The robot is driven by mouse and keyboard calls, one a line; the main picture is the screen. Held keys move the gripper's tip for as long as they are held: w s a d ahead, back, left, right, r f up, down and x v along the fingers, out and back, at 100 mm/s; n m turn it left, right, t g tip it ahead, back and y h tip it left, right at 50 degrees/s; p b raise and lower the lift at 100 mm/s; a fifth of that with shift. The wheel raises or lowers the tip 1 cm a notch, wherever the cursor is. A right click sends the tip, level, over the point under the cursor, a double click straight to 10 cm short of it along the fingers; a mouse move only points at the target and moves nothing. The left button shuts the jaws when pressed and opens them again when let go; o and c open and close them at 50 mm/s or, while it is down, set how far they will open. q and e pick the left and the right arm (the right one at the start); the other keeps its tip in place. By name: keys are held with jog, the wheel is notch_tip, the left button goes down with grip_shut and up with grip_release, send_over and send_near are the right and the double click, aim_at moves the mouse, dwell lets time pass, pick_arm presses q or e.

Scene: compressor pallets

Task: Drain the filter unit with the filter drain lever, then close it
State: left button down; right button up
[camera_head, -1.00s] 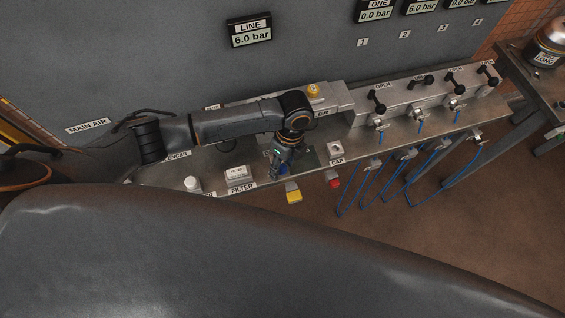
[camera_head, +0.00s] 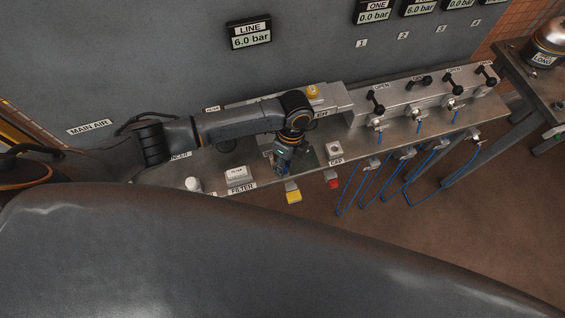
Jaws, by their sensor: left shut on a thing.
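My left gripper (camera_head: 281,170) reaches down to the bench, between the FILTER label and the CAP label. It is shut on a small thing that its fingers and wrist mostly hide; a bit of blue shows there. I cannot tell for sure that this is the filter drain lever. The filter unit is not clearly made out; a white box (camera_head: 237,173) stands behind the FILTER label (camera_head: 242,188), left of the gripper. My right gripper is not in view.
A yellow tag (camera_head: 293,196) and a red one (camera_head: 333,182) hang at the bench's front edge. Several black-handled valves (camera_head: 376,103) with blue hoses stand to the right. The LINE gauge (camera_head: 249,35) reads 6.0 bar. A large dark curved surface fills the foreground.

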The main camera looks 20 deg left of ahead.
pick_arm(q)
jog(key=n+p, duration=0.1)
jog(key=w+d+n+p, duration=0.1)
jog(key=n, duration=0.1)
jog(key=shift+r+h, duration=0.15)
jog(key=shift+h, duration=0.15)
jog(key=n+p, duration=0.1)
jog(key=w+n, duration=0.1)
jog(key=n, duration=0.1)
jog(key=shift+d+h+p, duration=0.15)
jog(key=shift+h+p, duration=0.15)
jog(key=shift+p, duration=0.05)
jog(key=w+n+p, duration=0.1)
jog(key=n, duration=0.2)
jog(key=shift+w+d, duration=0.1)
jog(key=shift+w, duration=0.05)
jog(key=n, duration=0.1)
jog(key=w+n+h+p, duration=0.1)
jog(key=n, duration=0.1)
jog(key=shift+w+t, duration=0.25)
jog(key=shift+t, duration=0.05)
jog(key=shift+w+a+n+t, duration=0.25)
jog(key=shift+w+n, duration=0.15)
jog(key=shift+n, duration=0.7)
jog(key=shift+w+a+n+t, duration=0.15)
jog(key=shift+w+a+n, duration=0.2)
jog(key=shift+n, duration=0.75)
jog(key=shift+w, duration=0.1)
jog(key=c, duration=1)
grip_release()
